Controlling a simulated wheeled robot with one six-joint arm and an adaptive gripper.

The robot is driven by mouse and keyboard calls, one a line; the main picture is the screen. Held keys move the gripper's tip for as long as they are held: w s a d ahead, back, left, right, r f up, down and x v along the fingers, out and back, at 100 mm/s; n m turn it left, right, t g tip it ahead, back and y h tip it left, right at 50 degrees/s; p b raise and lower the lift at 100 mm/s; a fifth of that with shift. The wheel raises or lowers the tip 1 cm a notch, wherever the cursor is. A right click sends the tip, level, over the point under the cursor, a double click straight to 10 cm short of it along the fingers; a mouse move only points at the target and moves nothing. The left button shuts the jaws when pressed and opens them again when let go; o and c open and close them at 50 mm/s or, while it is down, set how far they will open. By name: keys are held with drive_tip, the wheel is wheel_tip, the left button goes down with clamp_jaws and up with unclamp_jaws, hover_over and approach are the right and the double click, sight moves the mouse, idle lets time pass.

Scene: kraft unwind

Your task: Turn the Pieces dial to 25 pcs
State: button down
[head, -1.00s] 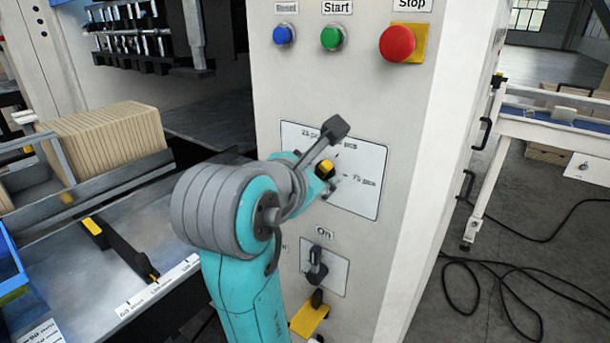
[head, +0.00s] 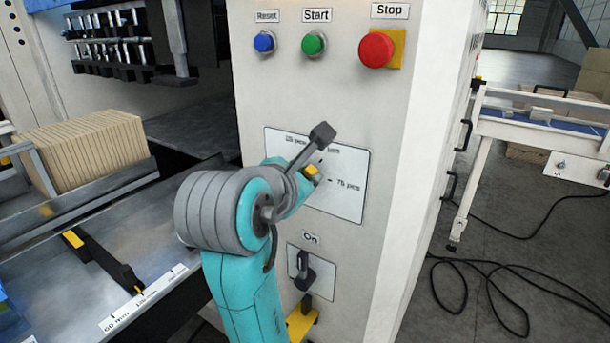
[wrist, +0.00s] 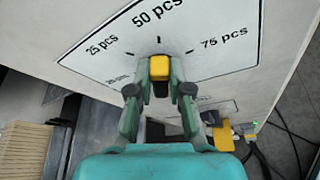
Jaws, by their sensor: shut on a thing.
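The Pieces dial panel (head: 345,200) is a white plate on the front of the machine cabinet. In the wrist view the panel (wrist: 225,62) reads 25 pcs at left, 50 pcs at top and 75 pcs at right. The yellow part of the dial (wrist: 159,68) lies just below the 50 pcs tick and appears to point toward it. My gripper (wrist: 159,92) is shut on the dial, one finger on each side. In the head view my arm hides most of the dial and part of the labels.
Above the panel are a blue Reset button (head: 264,42), a green Start button (head: 313,43) and a red Stop button (head: 376,50). Below it is a black On switch (head: 303,271). Cardboard stacks (head: 85,150) stand at left. Black cables (head: 480,285) lie on the floor at right.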

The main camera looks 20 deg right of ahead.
drive_tip(key=n+g, duration=0.1)
drive_tip(key=n+g+h, duration=0.1)
drive_tip(key=n, duration=0.1)
drive_tip(key=shift+w+a+r, duration=0.1)
drive_tip(key=shift+w+a, duration=0.05)
drive_tip(key=shift+w, duration=0.25)
drive_tip(key=c, duration=0.5)
unclamp_jaws()
drive_tip(key=shift+a, duration=0.1)
drive_tip(key=shift+s+a, duration=0.9)
drive_tip(key=shift+a, duration=0.3)
drive_tip(key=shift+s+a, duration=0.85)
drive_tip(key=shift+a, duration=0.3)
